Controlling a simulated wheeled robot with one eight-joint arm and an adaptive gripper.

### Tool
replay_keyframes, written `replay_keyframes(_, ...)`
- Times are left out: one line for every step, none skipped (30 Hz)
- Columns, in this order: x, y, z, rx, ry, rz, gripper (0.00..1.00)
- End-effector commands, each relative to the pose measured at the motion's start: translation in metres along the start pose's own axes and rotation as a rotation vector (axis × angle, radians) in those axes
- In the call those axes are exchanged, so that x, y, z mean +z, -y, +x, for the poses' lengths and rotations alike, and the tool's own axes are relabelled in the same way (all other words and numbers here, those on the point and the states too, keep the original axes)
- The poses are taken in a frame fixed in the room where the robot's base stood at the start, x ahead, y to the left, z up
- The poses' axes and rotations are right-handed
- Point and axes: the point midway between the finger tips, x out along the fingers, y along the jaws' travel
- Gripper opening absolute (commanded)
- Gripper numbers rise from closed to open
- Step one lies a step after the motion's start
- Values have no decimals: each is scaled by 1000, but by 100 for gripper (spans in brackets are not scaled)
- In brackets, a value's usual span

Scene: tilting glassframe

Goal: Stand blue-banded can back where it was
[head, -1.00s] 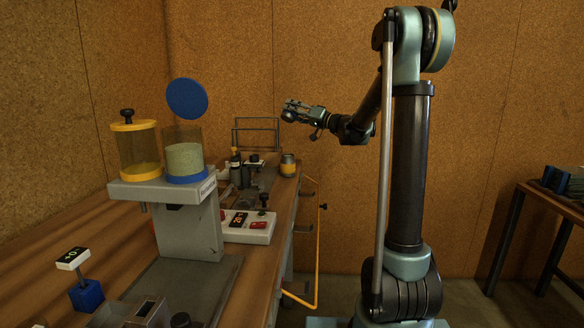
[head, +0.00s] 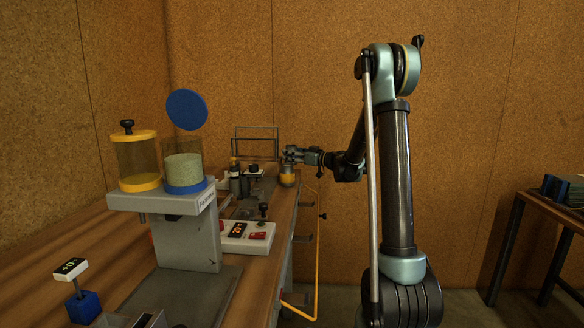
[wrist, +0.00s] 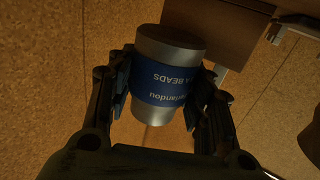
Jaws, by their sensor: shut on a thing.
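In the wrist view the blue-banded can (wrist: 165,85) is silver with a blue band, and its lettering reads upside down. My gripper (wrist: 162,98) has a finger on each side of it, closed on the band. The can appears tilted in this view, and I cannot tell what lies directly under it. In the head view my gripper (head: 292,155) is low at the bench's right edge, by a yellow-banded can (head: 287,178). I cannot make out the blue-banded can in the head view.
The wooden bench (head: 272,235) runs along the left. On it stand dark bottles (head: 235,180), a white control box (head: 246,237) and a grey stand (head: 185,240) with two clear canisters. A wire rack (head: 256,140) stands behind. A yellow pipe (head: 317,255) hangs off the bench's side.

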Motion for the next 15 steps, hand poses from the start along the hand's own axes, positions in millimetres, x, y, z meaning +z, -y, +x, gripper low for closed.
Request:
replay_keyframes(2, 0, 0, 0, 0, 0, 18)
replay_keyframes(4, 0, 0, 0, 0, 1, 18)
replay_keyframes(7, 0, 0, 0, 0, 1, 18)
replay_keyframes(10, 0, 0, 0, 0, 1, 18)
replay_keyframes(13, -1, 0, 0, 0, 1, 18)
replay_keyframes(18, -1, 0, 0, 0, 1, 18)
replay_keyframes(22, -1, 0, 1, 0, 1, 18)
replay_keyframes(26, -1, 0, 1, 0, 1, 18)
replay_keyframes(31, -1, 0, 1, 0, 1, 18)
replay_keyframes(35, -1, 0, 1, 0, 1, 18)
replay_keyframes(38, -1, -1, 1, 0, 1, 18)
replay_keyframes(41, -1, -1, 1, 0, 1, 18)
replay_keyframes(42, -1, -1, 1, 0, 1, 18)
replay_keyframes(43, -1, -1, 1, -1, 1, 18)
replay_keyframes(43, -1, -1, 1, -1, 1, 18)
